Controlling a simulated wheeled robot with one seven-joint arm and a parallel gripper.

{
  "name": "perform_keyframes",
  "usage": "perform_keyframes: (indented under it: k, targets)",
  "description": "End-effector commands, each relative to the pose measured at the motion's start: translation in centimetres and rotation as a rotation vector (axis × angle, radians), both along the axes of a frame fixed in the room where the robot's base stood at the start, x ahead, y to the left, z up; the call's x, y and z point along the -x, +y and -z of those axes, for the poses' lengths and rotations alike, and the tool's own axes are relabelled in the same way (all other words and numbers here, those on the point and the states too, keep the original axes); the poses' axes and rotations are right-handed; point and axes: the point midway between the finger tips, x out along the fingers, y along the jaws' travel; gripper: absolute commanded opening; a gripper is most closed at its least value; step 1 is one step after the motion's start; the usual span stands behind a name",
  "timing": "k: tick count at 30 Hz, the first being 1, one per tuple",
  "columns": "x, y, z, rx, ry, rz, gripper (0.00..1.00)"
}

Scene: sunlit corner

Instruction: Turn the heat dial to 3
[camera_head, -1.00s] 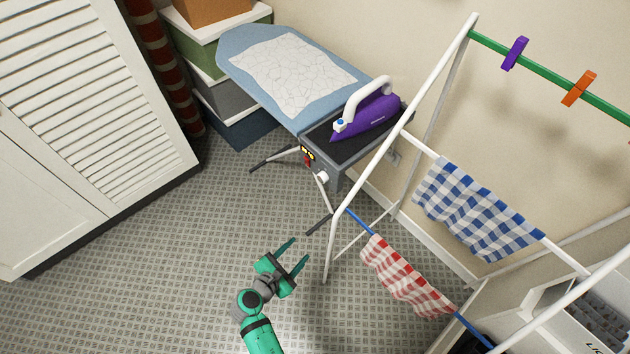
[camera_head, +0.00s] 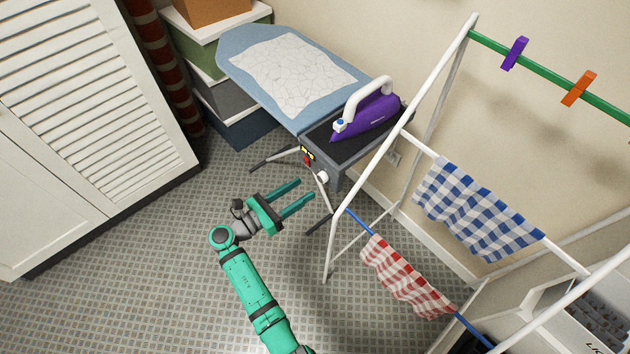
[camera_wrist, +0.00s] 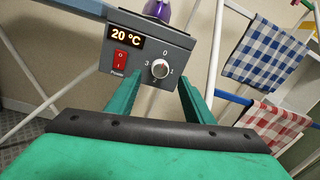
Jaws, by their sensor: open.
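The heat dial (camera_wrist: 160,69) is a round silver-white knob on the grey control panel (camera_wrist: 178,45). Around it are 0 at the top, 1 at the right, 2 below and 3 at the left. I cannot tell surely which number its pointer faces. In the head view the dial (camera_head: 322,176) shows small and white at the end of the ironing board. My gripper (camera_head: 307,191) is open and empty, its two green fingers pointing at the panel, short of the dial. In the wrist view the dial appears between and beyond the fingertips.
The panel has a display (camera_wrist: 126,38) reading 20 °C and a red switch (camera_wrist: 120,60). A purple iron (camera_head: 370,115) stands on the board's end. A white drying rack (camera_head: 398,140) with checked cloths stands close at the right. Floor at left is clear.

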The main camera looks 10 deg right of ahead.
Motion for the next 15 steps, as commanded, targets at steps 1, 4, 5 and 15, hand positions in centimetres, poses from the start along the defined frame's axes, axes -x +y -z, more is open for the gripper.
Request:
perform_keyframes:
  k: [1,4,5,15]
  targets:
    - [-0.5,-1.0,0.0,-0.001,-0.001,0.004,0.47]
    - [-1.4,-2.4,0.0,-0.001,-0.001,0.003,0.47]
    - [-1.7,-2.8,0.0,-0.001,-0.001,0.002,0.47]
    - [-3.3,-5.3,0.0,-0.001,0.000,0.000,0.47]
